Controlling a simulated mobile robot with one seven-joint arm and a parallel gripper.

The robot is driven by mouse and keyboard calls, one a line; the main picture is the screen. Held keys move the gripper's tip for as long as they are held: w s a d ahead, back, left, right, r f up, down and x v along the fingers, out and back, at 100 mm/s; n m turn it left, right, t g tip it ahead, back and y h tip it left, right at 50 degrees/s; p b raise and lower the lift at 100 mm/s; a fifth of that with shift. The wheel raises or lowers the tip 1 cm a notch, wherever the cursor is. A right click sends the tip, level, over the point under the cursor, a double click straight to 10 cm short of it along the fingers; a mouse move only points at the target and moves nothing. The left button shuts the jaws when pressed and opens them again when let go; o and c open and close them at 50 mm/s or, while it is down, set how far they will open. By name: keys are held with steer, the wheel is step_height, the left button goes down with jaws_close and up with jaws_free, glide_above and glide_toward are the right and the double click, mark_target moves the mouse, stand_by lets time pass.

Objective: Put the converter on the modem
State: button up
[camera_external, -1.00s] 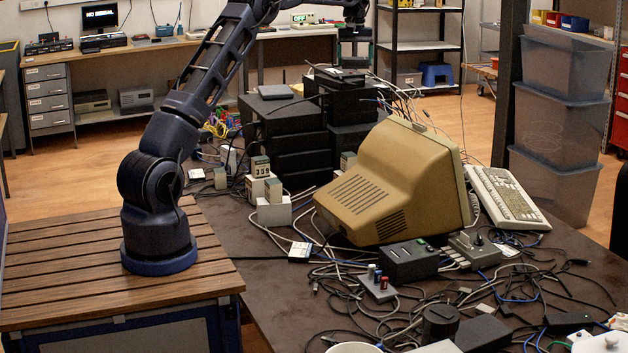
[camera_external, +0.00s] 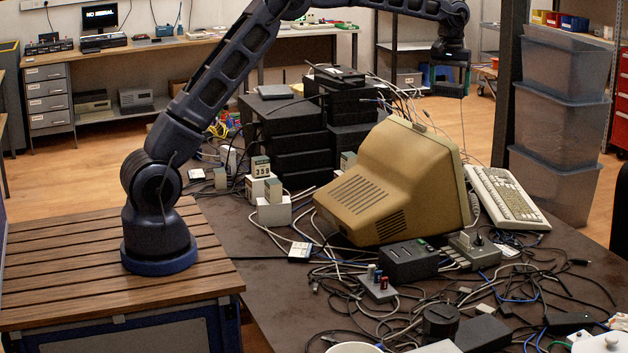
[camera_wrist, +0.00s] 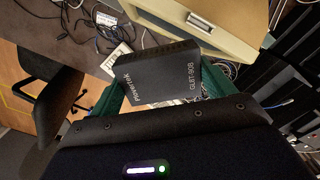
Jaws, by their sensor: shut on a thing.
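In the wrist view, my gripper (camera_wrist: 163,88) is shut on a dark box (camera_wrist: 160,72) with white lettering, which looks like the converter. Green fingers press its two sides. In the external view, my gripper (camera_external: 450,84) hangs in the air above and behind the keyboard, right of the black stack; the held box is hard to make out there. I cannot tell for certain which device is the modem. Candidates are the dark box with small green lights (camera_external: 410,262) in front of the monitor and the stack of black boxes (camera_external: 302,155) behind it.
A beige monitor (camera_external: 375,195) lies tilted mid-table, with a white keyboard (camera_external: 508,197) to its right. Tangled cables and small adapters crowd the table's front right. Clear plastic bins (camera_external: 555,110) stand beyond the table's right side.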

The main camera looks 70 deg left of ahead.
steer(key=s+d+m, duration=0.2)
steer(key=d, duration=1.4)
steer(key=m, duration=0.6)
glide_above(477, 331)
step_height(477, 331, down, 38)
steer(key=shift+r, duration=0.15)
steer(key=o, duration=0.9)
steer(key=shift+o, duration=0.9)
